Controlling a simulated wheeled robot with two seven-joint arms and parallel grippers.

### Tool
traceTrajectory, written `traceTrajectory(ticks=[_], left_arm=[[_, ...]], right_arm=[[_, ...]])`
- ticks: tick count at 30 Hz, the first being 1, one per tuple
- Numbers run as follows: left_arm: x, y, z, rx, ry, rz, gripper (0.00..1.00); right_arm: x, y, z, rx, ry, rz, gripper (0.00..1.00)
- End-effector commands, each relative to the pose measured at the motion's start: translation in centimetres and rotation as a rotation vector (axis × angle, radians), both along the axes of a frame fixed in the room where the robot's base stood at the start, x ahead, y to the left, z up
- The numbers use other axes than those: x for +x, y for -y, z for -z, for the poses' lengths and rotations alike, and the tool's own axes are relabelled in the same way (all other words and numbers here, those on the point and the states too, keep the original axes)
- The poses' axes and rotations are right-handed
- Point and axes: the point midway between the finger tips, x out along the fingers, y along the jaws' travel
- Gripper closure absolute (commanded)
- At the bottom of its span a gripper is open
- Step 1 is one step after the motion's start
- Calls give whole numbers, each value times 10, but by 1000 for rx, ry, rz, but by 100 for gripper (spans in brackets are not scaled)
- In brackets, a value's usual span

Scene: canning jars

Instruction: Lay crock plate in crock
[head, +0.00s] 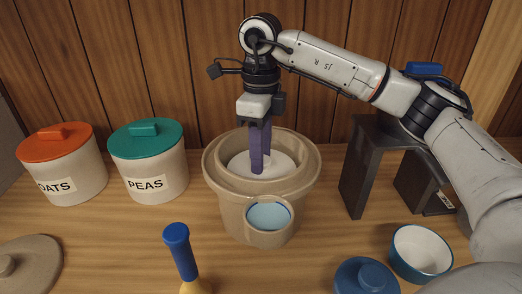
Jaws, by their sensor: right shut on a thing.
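The beige crock (231,209) stands in the middle of the table with its mouth open. The pale round crock plate (284,168) is inside the crock's mouth, below the rim, and looks roughly level. My right gripper (258,170) reaches down into the crock from above, with its purple fingers shut on the plate near its middle. The fingers hide the part they grip. I cannot tell whether the plate touches anything beneath it. My left gripper is out of view.
A small beige cup-like part with pale blue inside (268,215) is at the crock's front. OATS (75,172) and PEAS (150,178) canisters stand left. A blue-handled tool (180,252) is in front. A dark stand (357,180), bowl (420,255) and blue lid (366,278) are right.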

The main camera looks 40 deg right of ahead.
Motion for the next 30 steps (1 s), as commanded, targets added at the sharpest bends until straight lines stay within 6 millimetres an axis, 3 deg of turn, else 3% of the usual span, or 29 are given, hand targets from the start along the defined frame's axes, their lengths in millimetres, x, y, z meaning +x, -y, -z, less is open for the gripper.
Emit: traceTrajectory(ticks=[29, 30], left_arm=[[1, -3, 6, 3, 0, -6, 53], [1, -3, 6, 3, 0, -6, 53]], right_arm=[[0, 0, 8, 1, 1, 0, 98], [0, 0, 8, 1, 1, 0, 63]])
